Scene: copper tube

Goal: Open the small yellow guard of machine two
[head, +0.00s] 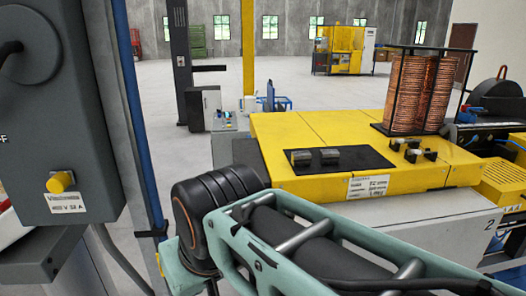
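Machine two (425,215) stands at the right, a grey body with a wide yellow top and a "2" on its side. A small yellow vented cover (503,181) sits at its right end, cut off by the picture edge. It looks like the small guard, but I cannot tell whether it is open or shut. My teal arm crosses the lower middle in front of the machine and hides part of its near side. My gripper is not in view.
A grey electrical box (55,125) with a yellow knob stands close on the left, beside a blue-edged post (138,130). Copper coils (418,93) stand in a black frame on the machine top. Open floor (290,85) lies behind.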

